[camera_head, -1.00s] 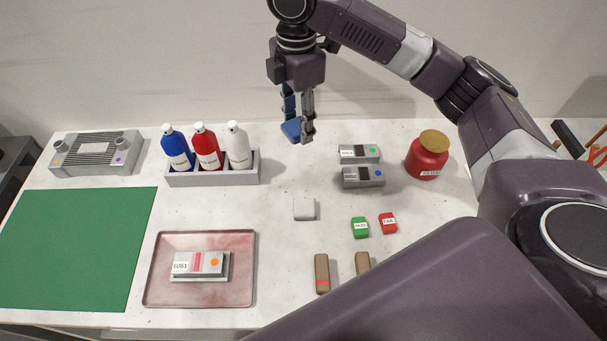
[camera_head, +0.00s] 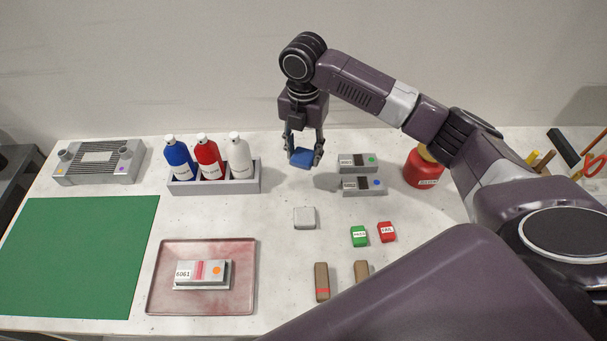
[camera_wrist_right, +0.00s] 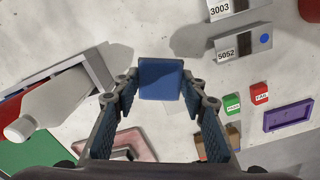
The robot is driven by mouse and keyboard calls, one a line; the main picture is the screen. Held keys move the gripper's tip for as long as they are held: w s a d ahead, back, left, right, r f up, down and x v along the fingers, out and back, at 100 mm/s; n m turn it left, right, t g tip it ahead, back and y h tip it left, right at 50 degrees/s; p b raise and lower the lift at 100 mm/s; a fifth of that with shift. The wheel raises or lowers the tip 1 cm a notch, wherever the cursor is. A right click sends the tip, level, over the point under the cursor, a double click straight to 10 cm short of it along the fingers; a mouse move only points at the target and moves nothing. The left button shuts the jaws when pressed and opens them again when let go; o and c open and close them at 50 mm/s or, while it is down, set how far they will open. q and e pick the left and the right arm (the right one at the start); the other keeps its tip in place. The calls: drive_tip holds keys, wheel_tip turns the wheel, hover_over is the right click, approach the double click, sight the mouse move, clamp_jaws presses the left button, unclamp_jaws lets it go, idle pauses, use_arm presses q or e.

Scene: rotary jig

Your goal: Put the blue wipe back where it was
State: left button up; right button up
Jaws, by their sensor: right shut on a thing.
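The blue wipe (camera_head: 302,158) is a small blue block held between the fingertips of my right gripper (camera_head: 304,153). In the right wrist view the wipe (camera_wrist_right: 161,79) sits between the two fingers, above the table. The gripper is shut on it. In the head view it hangs right of the white bottle and left of the grey labelled blocks. A white wipe-like block (camera_head: 305,217) lies on the table nearer the front. My left gripper is not in view.
A rack (camera_head: 215,186) holds blue, red and white bottles. Grey blocks (camera_head: 357,162) and a red jar (camera_head: 423,172) stand to the right. Green (camera_head: 359,236) and red (camera_head: 386,232) blocks, a pink tray (camera_head: 160,300) and a green mat (camera_head: 75,255) are nearer. Table between rack and grey blocks is clear.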

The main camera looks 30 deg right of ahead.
sight(303, 185)
wheel_tip(303, 185, down, 10)
drive_tip(key=shift+r+p, duration=0.1)
drive_tip(key=shift+p, duration=0.7)
drive_tip(key=shift+f, duration=0.2)
drive_tip(key=shift+f, duration=0.15)
drive_tip(key=o, duration=1)
wheel_tip(303, 185, up, 12)
drive_tip(key=shift+r+b, duration=0.25)
drive_tip(key=shift+b, duration=0.85)
